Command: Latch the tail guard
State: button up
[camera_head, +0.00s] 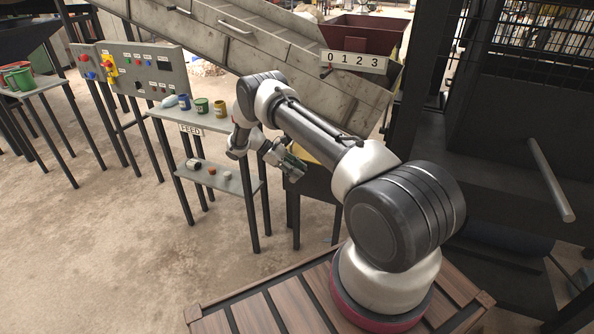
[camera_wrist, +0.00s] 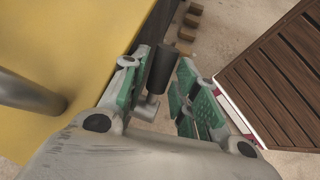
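A yellow panel (camera_wrist: 75,50), which looks like the tail guard, fills the left of the wrist view. A small part of yellow (camera_head: 303,152) shows behind my arm in the head view. A black cylindrical grip on a grey metal stem (camera_wrist: 161,70), perhaps the latch handle, stands beside the panel's edge. My gripper (camera_wrist: 168,75) has green-padded fingers, one on each side of this grip. The grip is close to the left finger, and a gap shows toward the right finger; contact is unclear. In the head view my gripper (camera_head: 291,168) is small and the latch is hidden.
A grey bar (camera_wrist: 28,92) stands out from the yellow panel at left. A control panel (camera_head: 135,70) is farther left. The sloping chute (camera_head: 270,50) passes above. Open floor lies front left.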

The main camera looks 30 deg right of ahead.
jog(key=shift+r, duration=0.1)
jog(key=v, duration=1.2)
